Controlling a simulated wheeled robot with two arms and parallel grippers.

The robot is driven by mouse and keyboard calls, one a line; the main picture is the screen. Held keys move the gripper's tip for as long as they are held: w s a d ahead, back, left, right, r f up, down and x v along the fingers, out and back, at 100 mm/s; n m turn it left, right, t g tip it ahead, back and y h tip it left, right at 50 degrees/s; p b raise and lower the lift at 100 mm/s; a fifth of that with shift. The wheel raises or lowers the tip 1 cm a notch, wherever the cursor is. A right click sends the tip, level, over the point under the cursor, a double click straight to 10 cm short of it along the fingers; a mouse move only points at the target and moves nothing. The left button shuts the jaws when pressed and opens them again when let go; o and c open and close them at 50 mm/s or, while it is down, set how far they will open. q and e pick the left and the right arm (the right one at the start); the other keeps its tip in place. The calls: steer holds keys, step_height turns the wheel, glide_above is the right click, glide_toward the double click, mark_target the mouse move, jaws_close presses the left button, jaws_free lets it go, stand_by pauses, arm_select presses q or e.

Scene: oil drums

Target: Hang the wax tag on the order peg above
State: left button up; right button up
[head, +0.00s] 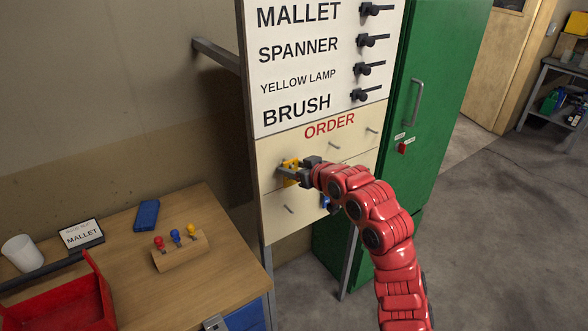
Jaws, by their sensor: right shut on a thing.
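A cream board (268,157) with red ORDER lettering and several small pegs is below the white name board. My right gripper (290,173) is in front of the left part of the cream board, shut on a small yellow tag (290,165). I take this to be the wax tag; no writing on it can be read. The gripper covers part of the tag, and I cannot tell whether the tag is on a peg. Bare pegs show up and right of the gripper (334,145), at the far right (372,130) and below it (289,209). My left gripper is not in view.
A blue thing (325,203) shows below my right arm, mostly hidden. A wooden bench (205,245) at lower left holds a red tray (65,305), a MALLET sign (81,235) and a block with coloured knobs (180,251). A green cabinet (450,70) stands right of the board.

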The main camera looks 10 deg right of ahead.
steer(key=shift+w+a+f+b, duration=0.2)
steer(key=shift+w+b, duration=0.4)
steer(key=shift+b, duration=0.05)
stand_by(0.4)
steer(key=o, duration=1.4)
